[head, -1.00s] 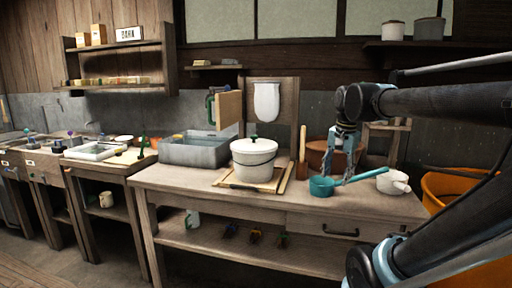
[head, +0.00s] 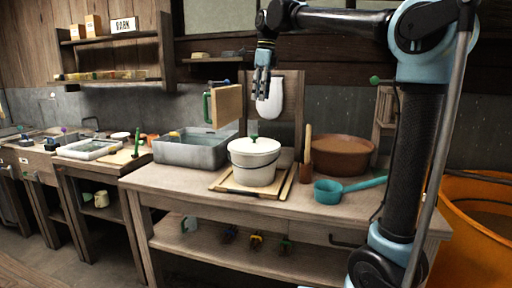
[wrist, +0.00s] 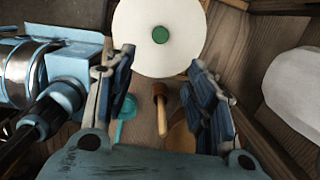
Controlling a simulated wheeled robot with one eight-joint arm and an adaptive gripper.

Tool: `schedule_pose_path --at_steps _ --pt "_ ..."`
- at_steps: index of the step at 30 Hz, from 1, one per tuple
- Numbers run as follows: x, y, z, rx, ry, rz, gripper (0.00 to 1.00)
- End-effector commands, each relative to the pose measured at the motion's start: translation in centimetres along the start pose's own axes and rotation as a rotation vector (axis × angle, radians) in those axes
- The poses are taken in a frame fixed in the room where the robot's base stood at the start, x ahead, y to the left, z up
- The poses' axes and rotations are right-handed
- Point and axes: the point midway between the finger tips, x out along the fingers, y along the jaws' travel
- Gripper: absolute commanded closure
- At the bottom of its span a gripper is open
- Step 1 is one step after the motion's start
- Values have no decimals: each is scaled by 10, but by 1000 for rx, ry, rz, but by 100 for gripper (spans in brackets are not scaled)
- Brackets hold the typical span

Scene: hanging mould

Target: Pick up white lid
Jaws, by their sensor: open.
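The white lid (head: 254,146) with a green knob sits on a white bucket (head: 253,169) on the wooden workbench. In the wrist view the round lid (wrist: 182,48) shows from above, its green knob (wrist: 160,34) near the top middle. My gripper (head: 262,88) hangs pointing down, well above the lid and slightly to its right. In the wrist view my gripper (wrist: 165,75) has its fingers spread apart, with nothing between them. The lid lies beyond the fingertips and is not touched.
A grey basin (head: 193,149) stands left of the bucket. A wooden handle (head: 307,147), teal ladle (head: 329,191) and brown bowl (head: 341,155) stand to its right. A board with a hanging white piece (head: 271,103) rises behind. An orange tub (head: 475,240) stands at right.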

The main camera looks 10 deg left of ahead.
Motion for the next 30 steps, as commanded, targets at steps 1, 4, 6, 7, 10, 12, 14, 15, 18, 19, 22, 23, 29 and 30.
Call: schedule_pose_path --at_steps 1,4,6,7,10,12,14,15,18,19,22,23,29,30 --pt "-1 0 5 13 0 2 50" --pt "3 0 9 28 1 4 50" --pt "11 0 9 30 1 4 50" --pt "16 0 9 30 1 4 50" --pt "33 0 8 30 1 4 50" --pt "45 0 8 31 1 4 50" --pt "56 0 7 31 1 3 50" --pt "63 0 7 31 1 3 50" --pt "80 0 7 31 1 3 50" --pt "85 0 7 31 1 3 50" --pt "101 0 7 31 1 3 50" --pt "105 0 7 31 1 3 50" --pt "119 0 6 31 1 3 50" --pt "120 0 6 31 1 3 50"
